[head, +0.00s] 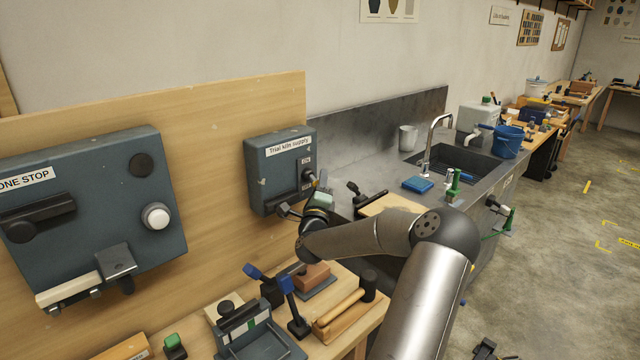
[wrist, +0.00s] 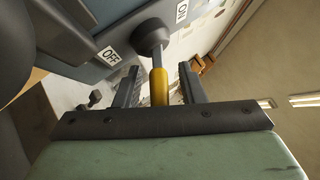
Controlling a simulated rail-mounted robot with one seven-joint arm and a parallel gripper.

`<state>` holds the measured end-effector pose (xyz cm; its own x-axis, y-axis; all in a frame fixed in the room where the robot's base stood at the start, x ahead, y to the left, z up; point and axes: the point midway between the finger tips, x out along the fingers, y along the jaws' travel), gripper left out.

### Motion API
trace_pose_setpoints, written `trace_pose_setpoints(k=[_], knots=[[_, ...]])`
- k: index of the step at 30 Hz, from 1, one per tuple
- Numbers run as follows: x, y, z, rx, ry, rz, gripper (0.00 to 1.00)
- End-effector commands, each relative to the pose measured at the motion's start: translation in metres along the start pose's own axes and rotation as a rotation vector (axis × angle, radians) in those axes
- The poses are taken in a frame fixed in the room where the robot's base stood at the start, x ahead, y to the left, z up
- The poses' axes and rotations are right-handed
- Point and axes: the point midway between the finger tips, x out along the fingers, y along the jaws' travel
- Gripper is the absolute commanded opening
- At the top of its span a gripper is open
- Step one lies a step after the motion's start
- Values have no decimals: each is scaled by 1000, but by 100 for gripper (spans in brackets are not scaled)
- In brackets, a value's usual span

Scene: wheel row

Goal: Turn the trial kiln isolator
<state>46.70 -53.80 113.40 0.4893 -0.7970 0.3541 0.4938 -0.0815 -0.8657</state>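The grey-blue isolator box (head: 268,178), labelled "Trial kiln supply", is fixed to the wooden wall panel. In the wrist view its rotary isolator (wrist: 150,36) has a dark round hub and a lever with a yellow grip (wrist: 159,88). An OFF label (wrist: 107,55) lies left of the hub and an ON label (wrist: 181,12) to its upper right. My gripper (wrist: 160,86) is open, with one finger on each side of the yellow grip and visible gaps beside it. In the head view my gripper (head: 302,196) is at the box's lower right and largely hides the lever.
A larger box labelled "ONE STOP" (head: 95,215) hangs to the left, with a black handle and white knob. Below, the workbench holds a blue-handled clamp (head: 280,280), wooden blocks and other tools. A sink counter (head: 455,160) stands to the right. Open floor (head: 585,240) lies further right.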

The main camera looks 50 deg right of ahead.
Motion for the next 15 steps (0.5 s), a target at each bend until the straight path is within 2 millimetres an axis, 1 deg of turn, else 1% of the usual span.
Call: trace_pose_setpoints(k=[1,4,5,15], knots=[[0,0,0,0,0,0,31],[0,0,0,0,0,0,3],[0,0,0,0,0,0,0],[0,-2,0,-19,1,17,0]])
